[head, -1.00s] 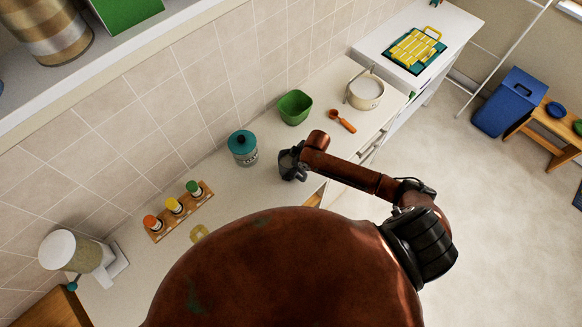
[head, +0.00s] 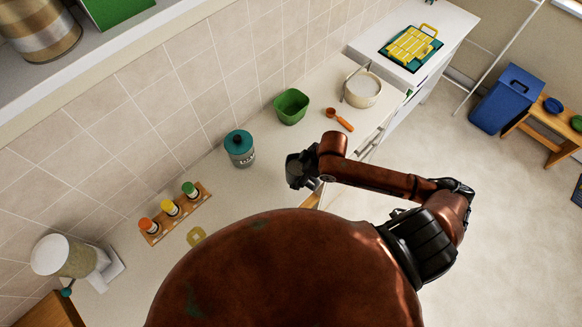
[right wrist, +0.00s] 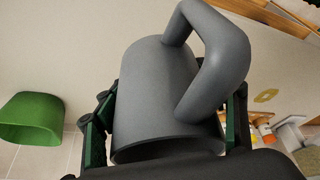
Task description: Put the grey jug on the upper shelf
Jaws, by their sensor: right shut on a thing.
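The grey jug (right wrist: 165,85) fills the middle of the right wrist view, with its thick handle towards the top right. My right gripper (right wrist: 168,118) has a finger on either side of the jug's body and is shut on it. In the head view my right gripper (head: 299,170) is over the front part of the counter, and the jug is mostly hidden by it. The upper shelf (head: 100,62) runs along the wall at the top left. My left gripper is not in view.
A striped canister (head: 42,30) and a green box (head: 112,8) stand on the shelf. On the counter are a teal-lidded jar (head: 240,149), a green bowl (head: 291,107), a spice rack (head: 176,212), an orange scoop (head: 339,119), a pot (head: 362,89) and a blender (head: 68,256).

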